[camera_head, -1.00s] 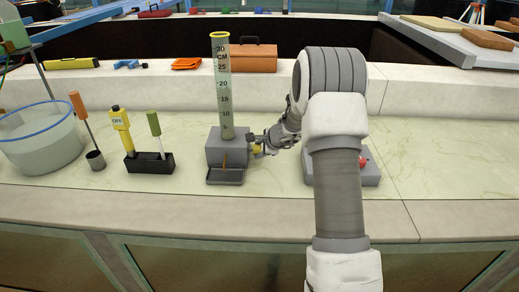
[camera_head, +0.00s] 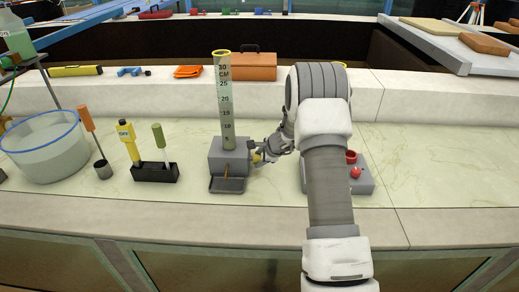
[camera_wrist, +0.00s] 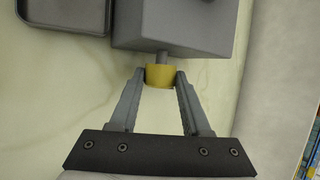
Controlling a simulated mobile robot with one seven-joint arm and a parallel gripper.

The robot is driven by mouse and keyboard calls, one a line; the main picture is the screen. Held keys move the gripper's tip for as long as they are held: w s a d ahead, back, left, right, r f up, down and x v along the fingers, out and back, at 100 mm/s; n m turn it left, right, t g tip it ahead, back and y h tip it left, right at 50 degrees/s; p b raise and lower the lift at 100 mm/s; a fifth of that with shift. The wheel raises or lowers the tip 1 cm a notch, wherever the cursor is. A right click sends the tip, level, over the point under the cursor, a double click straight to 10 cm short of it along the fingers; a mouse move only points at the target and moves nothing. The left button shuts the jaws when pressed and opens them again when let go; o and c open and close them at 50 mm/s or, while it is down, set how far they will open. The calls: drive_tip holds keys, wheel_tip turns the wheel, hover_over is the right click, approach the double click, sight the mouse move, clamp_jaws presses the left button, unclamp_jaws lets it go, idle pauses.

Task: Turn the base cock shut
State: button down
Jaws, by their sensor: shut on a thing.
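The base cock (camera_wrist: 160,77) is a yellow knob on a short grey stem at the side of a grey base block (camera_wrist: 180,28). In the wrist view both fingertips of my gripper (camera_wrist: 160,82) press on the knob from either side. In the head view my gripper (camera_head: 262,154) reaches the right side of the block (camera_head: 229,160), and the yellow knob (camera_head: 256,158) shows small there. A clear graduated column (camera_head: 225,105) stands upright on the block. The cock's exact angle cannot be told.
A small grey tray (camera_head: 227,185) lies in front of the block. Left stand a black holder (camera_head: 155,173) with yellow and green-handled tools, and a round basin (camera_head: 45,147). A grey box (camera_head: 364,180) with red parts is right, partly behind my arm.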

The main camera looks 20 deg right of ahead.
drive_tip(key=shift+w+d+r+g+y+p, duration=0.15)
drive_tip(key=shift+g+p, duration=0.35)
drive_tip(key=shift+p, duration=1.6)
drive_tip(key=shift+s+a+r+g+y+p, duration=0.15)
drive_tip(key=shift+g+p, duration=0.35)
drive_tip(key=shift+p, duration=1.6)
drive_tip(key=shift+w+d+f+m+g+p, duration=0.1)
drive_tip(key=shift+w+d+m+g+p, duration=0.15)
drive_tip(key=shift+g+p, duration=0.5)
drive_tip(key=shift+a+f+y, duration=0.1)
drive_tip(key=shift+f+y, duration=0.05)
drive_tip(key=shift+y, duration=0.15)
drive_tip(key=g+b, duration=0.1)
drive_tip(key=b, duration=0.1)
drive_tip(key=shift+w+f+m+g+y+b, duration=0.2)
drive_tip(key=shift+m+g+y+b, duration=0.1)
drive_tip(key=shift+m+g+y, duration=0.1)
drive_tip(key=shift+g+b, duration=0.35)
drive_tip(key=shift+b, duration=0.5)
drive_tip(key=g+b, duration=0.1)
drive_tip(key=b, duration=0.3)
drive_tip(key=shift+y, duration=0.3)
drive_tip(key=shift+w+r+m+g+b, duration=0.1)
drive_tip(key=shift+r+m+g+b, duration=0.3)
drive_tip(key=shift+b, duration=1.25)
drive_tip(key=shift+f, duration=0.15)
drive_tip(key=shift+c, duration=1.9)
unclamp_jaws()
